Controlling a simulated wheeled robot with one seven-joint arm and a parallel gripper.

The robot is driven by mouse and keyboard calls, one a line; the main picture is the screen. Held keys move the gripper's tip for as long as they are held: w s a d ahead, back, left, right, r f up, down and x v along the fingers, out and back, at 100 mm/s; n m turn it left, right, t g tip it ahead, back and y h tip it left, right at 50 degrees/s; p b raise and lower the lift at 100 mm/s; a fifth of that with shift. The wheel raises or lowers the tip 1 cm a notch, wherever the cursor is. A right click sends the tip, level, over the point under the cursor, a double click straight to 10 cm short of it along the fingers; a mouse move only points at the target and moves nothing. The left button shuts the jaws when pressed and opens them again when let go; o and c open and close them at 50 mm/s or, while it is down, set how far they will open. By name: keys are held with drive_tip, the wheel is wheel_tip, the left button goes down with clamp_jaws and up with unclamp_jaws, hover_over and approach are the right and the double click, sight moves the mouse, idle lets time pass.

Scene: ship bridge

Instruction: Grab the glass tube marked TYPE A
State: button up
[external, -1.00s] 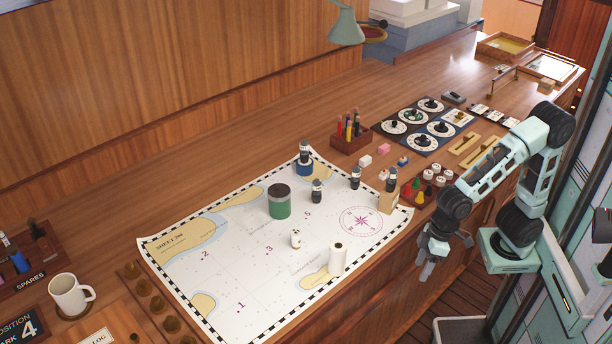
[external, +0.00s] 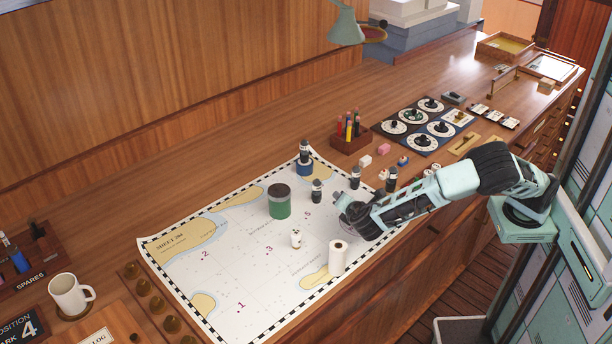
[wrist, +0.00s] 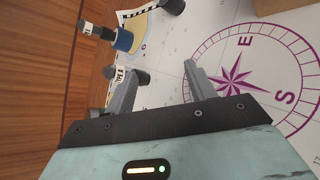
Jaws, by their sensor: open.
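Several dark-capped tubes with white labels stand around the chart. One (external: 304,152) is in a blue holder at the chart's far corner.
A green jar (external: 279,202), a white roll (external: 338,258) and a small white figure (external: 296,238) stand on the chart (external: 225,275). A pen rack (external: 351,142) and dial panels (external: 420,126) are behind. The chart's left part is mostly clear.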

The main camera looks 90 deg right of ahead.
sight(320, 191)
drive_tip(key=w+n+t+h+p, duration=0.1)
drive_tip(key=n, duration=0.1)
drive_tip(key=w+n+t+h+p, duration=0.1)
drive_tip(key=n, duration=0.2)
drive_tip(key=w+a+n+t+h+p, duration=0.1)
drive_tip(key=n, duration=0.1)
drive_tip(key=shift+w+r+p, duration=0.15)
drive_tip(key=shift+r+p, duration=0.1)
drive_tip(key=shift+p, duration=0.15)
drive_tip(key=n, duration=0.1)
drive_tip(key=w+n+t+p, duration=0.1)
drive_tip(key=a+n+t+h, duration=0.1)
drive_tip(key=n, duration=0.1)
drive_tip(key=shift+w+f, duration=0.2)
drive_tip(key=shift+f, duration=0.1)
drive_tip(key=p+x, duration=0.2)
drive_tip(key=x, duration=0.4)
drive_tip(key=shift+w+d+p, duration=0.1)
drive_tip(key=shift+w+p, duration=0.05)
drive_tip(key=shift+p, duration=0.2)
drive_tip(key=x, duration=0.1)
drive_tip(key=p+x, duration=0.1)
drive_tip(key=x, duration=0.1)
drive_tip(key=p+x, duration=0.1)
drive_tip(key=shift+d+f, duration=0.1)
drive_tip(key=shift+d, duration=0.3)
drive_tip(key=shift+w+d+f+p, duration=0.2)
drive_tip(key=shift+d+p, duration=0.1)
drive_tip(key=shift+d, duration=0.15)
drive_tip(key=c, duration=1)
